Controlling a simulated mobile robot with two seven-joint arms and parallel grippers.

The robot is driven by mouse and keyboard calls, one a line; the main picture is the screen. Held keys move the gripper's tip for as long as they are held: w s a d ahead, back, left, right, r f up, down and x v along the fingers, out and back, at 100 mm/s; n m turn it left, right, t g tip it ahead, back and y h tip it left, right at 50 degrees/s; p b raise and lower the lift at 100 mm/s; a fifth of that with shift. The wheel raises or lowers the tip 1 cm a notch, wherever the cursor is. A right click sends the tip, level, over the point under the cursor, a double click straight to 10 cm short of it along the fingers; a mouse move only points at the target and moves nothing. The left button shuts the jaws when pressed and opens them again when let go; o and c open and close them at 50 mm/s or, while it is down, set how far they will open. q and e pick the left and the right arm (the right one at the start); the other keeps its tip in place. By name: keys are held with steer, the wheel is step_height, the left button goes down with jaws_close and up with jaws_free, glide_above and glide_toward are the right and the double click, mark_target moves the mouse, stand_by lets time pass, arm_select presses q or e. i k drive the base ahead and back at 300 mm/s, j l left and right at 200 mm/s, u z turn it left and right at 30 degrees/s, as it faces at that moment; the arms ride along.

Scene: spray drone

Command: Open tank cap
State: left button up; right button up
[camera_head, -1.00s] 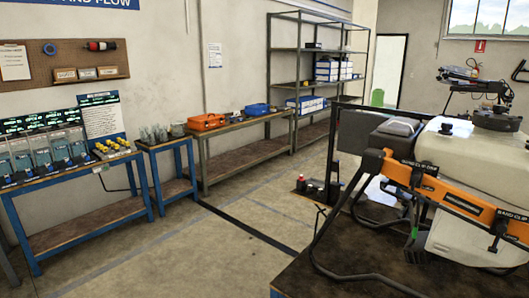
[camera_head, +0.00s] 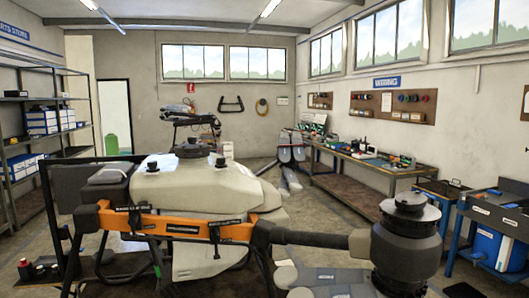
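The spray drone fills the lower middle of the head view, with a cream tank (camera_head: 200,185) on top. A wide dark round cap (camera_head: 190,150) sits on top of the tank towards its far side and looks closed. A small black knob stands on the tank at each side of it. An orange clamp section (camera_head: 165,224) crosses in front of the tank and leads to a dark arm and a large black motor (camera_head: 405,245) at the right. Neither of my grippers shows in this view.
A shelf rack (camera_head: 35,120) stands at the left. A long workbench (camera_head: 375,168) runs along the right wall, with a blue bench (camera_head: 490,235) nearer at the right. Another machine (camera_head: 190,125) stands behind the drone.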

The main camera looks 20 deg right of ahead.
mark_target(193, 150)
steer(key=z, duration=0.25)
steer(key=i+j+u, duration=0.3)
steer(key=i+j, duration=0.25)
steer(key=i+j+u, duration=0.25)
steer(key=i+j, duration=0.3)
